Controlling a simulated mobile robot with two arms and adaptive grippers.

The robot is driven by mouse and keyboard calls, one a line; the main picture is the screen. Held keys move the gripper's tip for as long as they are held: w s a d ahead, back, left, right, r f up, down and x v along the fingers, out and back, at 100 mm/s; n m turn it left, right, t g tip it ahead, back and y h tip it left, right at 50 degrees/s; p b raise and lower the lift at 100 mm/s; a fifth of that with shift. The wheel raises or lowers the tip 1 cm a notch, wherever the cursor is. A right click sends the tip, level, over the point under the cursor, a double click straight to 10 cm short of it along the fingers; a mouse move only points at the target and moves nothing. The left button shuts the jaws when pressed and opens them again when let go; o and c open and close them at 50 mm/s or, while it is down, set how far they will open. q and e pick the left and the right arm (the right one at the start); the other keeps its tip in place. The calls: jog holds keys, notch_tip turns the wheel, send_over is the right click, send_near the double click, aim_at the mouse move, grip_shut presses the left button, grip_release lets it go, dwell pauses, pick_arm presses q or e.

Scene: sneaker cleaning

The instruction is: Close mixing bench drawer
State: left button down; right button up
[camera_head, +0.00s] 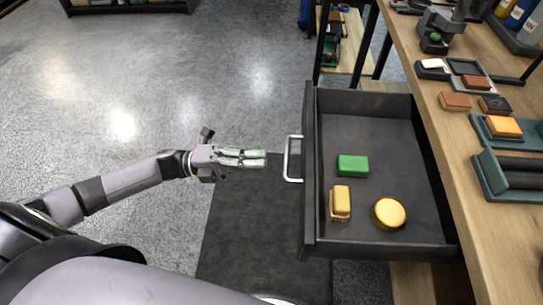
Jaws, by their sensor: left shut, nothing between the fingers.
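The mixing bench drawer (335,102) is dark grey and stands pulled out of the wooden bench (478,218). Its front panel (309,170) faces left and carries a pale metal handle (287,158). Inside lie a green block (353,166), a yellow-topped brush or block (340,201) and a round yellow tin or pad (389,213). My left gripper (265,159) is shut and empty, just left of the handle, with a small apparent gap between them. My right gripper is not in view.
The benchtop holds a dark tool stand (438,28), several small blocks, an orange block on a teal tray (503,127), and bottles at the top right. A dark mat (250,230) lies on the grey floor. The floor at the left is open.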

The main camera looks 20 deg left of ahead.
aim_at(389, 180)
pick_arm(q)
jog(key=shift+x, duration=1.95)
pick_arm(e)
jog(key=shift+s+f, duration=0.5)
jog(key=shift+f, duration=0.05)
pick_arm(q)
jog(key=shift+f, duration=0.1)
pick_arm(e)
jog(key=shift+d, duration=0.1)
